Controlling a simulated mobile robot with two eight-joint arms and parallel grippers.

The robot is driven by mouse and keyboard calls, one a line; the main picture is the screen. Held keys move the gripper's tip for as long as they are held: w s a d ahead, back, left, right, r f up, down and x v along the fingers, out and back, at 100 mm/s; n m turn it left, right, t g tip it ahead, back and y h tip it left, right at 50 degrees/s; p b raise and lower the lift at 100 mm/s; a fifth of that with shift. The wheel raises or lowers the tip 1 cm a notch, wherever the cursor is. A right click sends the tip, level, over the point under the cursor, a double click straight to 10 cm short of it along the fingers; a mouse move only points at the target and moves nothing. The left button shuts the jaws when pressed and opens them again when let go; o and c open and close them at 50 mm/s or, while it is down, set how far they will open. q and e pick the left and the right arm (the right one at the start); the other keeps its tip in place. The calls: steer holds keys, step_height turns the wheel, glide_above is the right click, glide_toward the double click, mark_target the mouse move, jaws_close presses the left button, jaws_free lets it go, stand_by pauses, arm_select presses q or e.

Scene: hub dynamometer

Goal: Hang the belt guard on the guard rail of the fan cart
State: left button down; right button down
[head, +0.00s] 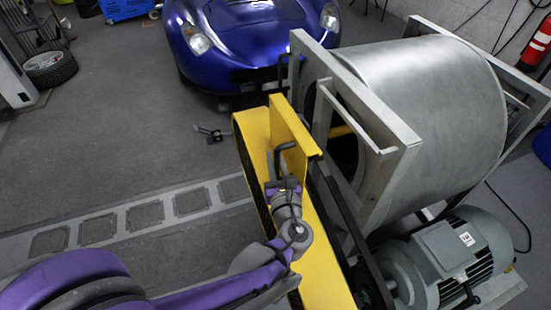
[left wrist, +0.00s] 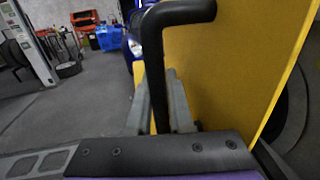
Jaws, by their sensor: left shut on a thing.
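The yellow belt guard (head: 318,235) stands upright beside the left side of the fan cart (head: 375,160), along the black belt area. Its black handle (head: 283,150) faces my arm; the handle also shows large in the left wrist view (left wrist: 172,60). My left gripper (head: 283,184) is shut on this handle, and its grey fingers show in the left wrist view (left wrist: 164,105). The guard's top flange lies close to the cart's grey frame; I cannot tell whether it touches or hooks over the rail. The guard rail is not clearly seen. My right gripper is out of view.
A large grey drum (head: 435,105) and a motor (head: 450,255) sit on the cart's right. A blue car (head: 245,40) stands behind. A small dark stand (head: 211,133) is on the floor to the left. Floor left of the guard is mostly clear.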

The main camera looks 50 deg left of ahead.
arm_select(q)
steer(key=w+d+f+b, duration=0.1)
steer(key=w+d+b, duration=0.2)
steer(key=w, duration=1.1)
steer(key=shift+w+d, duration=0.25)
steer(key=shift+d, duration=1.25)
steer(key=shift+f, duration=0.15)
